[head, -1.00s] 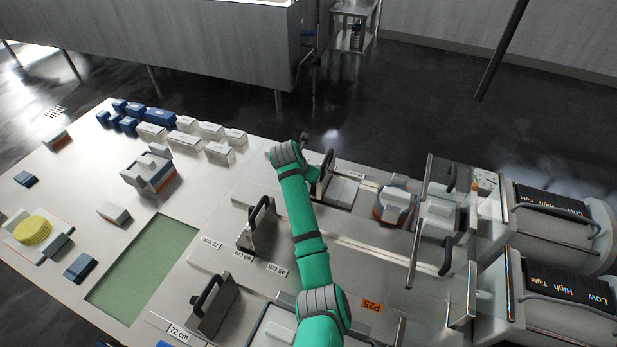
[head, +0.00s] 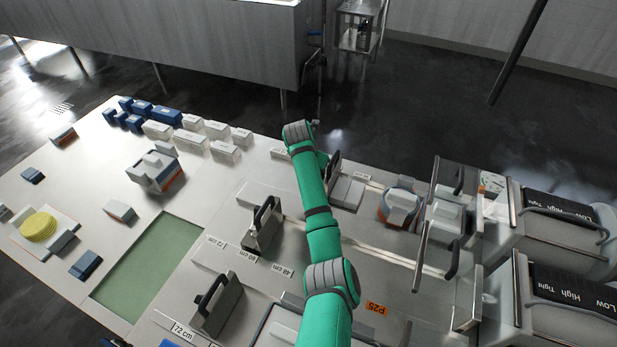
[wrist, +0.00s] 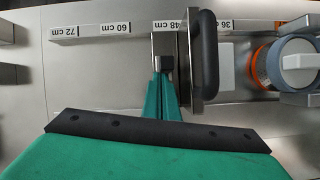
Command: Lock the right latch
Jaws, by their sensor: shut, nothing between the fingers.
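My gripper (wrist: 164,90) shows in the wrist view as green fingers, shut and empty. Its tips are at a small metal block (wrist: 163,62) on the left side of an upright metal plate (wrist: 187,50) with a black handle (wrist: 206,55). I cannot tell whether the tips touch the block. This plate stands across the rail by the 48 cm label; it also shows in the head view (head: 333,170), just right of my arm. No part is clearly marked as the right latch, and its state cannot be told. The head view hides my fingers behind my green arm.
A grey and white piece with an orange ring (wrist: 285,62) lies right of the plate. Two more handled plates (head: 262,228) (head: 216,303) stand left of my arm. Presses with Low/High dials (head: 565,215) stand at the right.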

